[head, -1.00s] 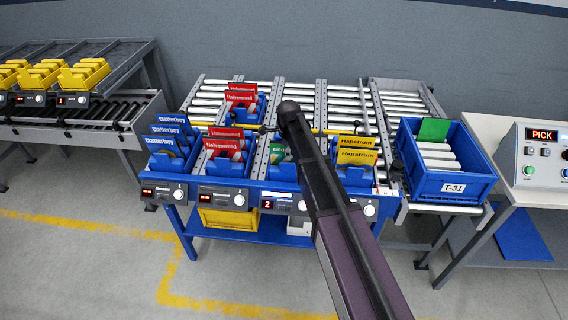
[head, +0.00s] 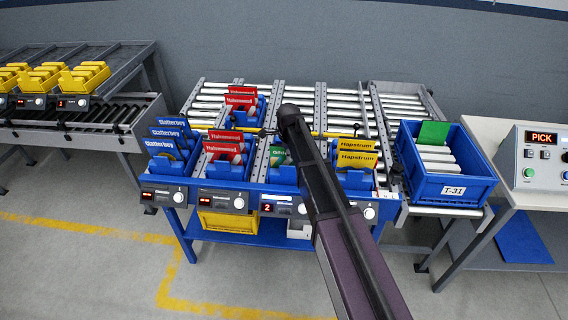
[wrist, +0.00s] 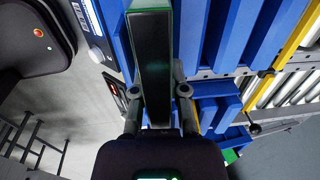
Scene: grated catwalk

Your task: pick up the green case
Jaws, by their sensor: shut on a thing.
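In the wrist view my gripper (wrist: 158,92) is shut on a thin green case (wrist: 150,12), seen edge-on with a dark face and green edges. Its two fingers press on either side of the case. Blue bin walls lie close beside it. In the head view a green case with white lettering (head: 278,156) shows in the third lane, partly covered by my arm. My gripper itself is hidden behind the arm there.
Blue bins with blue cases (head: 168,133), red cases (head: 223,145) and yellow cases (head: 356,158) stand in the neighbouring lanes. A blue tote (head: 468,185) with a green card (head: 433,133) stands at right. A control box (head: 540,155) is beyond it.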

